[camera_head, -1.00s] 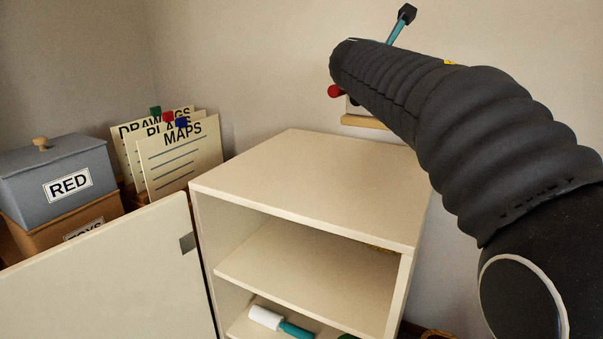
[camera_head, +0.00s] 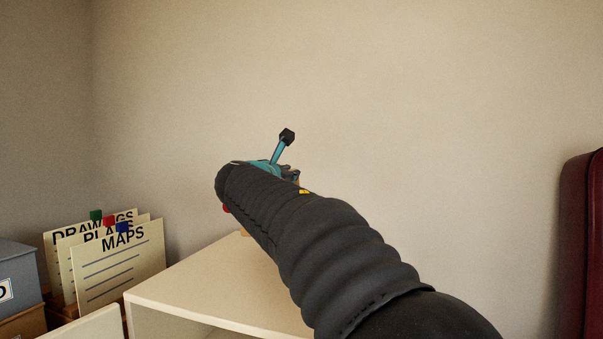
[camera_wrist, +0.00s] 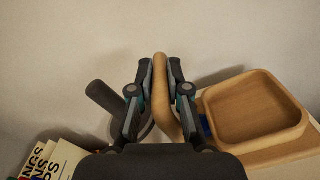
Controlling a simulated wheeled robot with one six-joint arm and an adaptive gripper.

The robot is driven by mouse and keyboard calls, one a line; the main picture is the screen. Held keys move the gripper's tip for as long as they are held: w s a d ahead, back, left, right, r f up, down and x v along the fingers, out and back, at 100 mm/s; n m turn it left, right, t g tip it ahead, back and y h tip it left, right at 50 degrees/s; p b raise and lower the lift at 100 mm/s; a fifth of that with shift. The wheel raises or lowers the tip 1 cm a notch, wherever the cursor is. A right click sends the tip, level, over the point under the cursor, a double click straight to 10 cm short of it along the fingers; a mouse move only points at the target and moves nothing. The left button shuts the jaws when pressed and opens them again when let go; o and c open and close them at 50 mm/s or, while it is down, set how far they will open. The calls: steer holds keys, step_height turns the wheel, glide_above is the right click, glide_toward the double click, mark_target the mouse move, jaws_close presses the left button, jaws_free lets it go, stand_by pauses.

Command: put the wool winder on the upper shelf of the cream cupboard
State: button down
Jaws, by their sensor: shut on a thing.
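My gripper (camera_wrist: 160,85) is shut on a curved wooden bar (camera_wrist: 161,110), which seems to be the wool winder's handle. In the head view, a teal rod with a black knob (camera_head: 287,136) sticks up beyond my arm and looks like part of the winder. A dark cylinder (camera_wrist: 105,98) and a square wooden dish (camera_wrist: 258,108) flank the fingers in the wrist view; I cannot tell whether the dish belongs to the winder. The cream cupboard (camera_head: 180,292) shows its top at the bottom of the head view. Its shelves are almost wholly out of view, and my arm hides part of its top.
The cupboard's open door (camera_head: 95,326) shows at the lower left. Upright cards, with MAPS (camera_head: 120,262) in front, and a grey box (camera_head: 18,275) stand left of the cupboard. A dark red object (camera_head: 582,245) stands at the far right. The wall behind is bare.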

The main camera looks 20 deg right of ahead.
steer(key=w+a+f, duration=0.1)
steer(key=a, duration=0.1)
steer(key=w+a+f, duration=0.2)
steer(key=a, duration=0.1)
steer(key=shift+w+a+f, duration=0.15)
steer(key=shift+a+f, duration=0.2)
steer(key=shift+f+b, duration=0.75)
steer(key=shift+f, duration=1.25)
steer(key=c, duration=1.5)
jaws_free()
steer(key=shift+f, duration=0.25)
steer(key=o, duration=0.4)
steer(key=shift+c, duration=0.2)
steer(key=shift+a+r, duration=0.1)
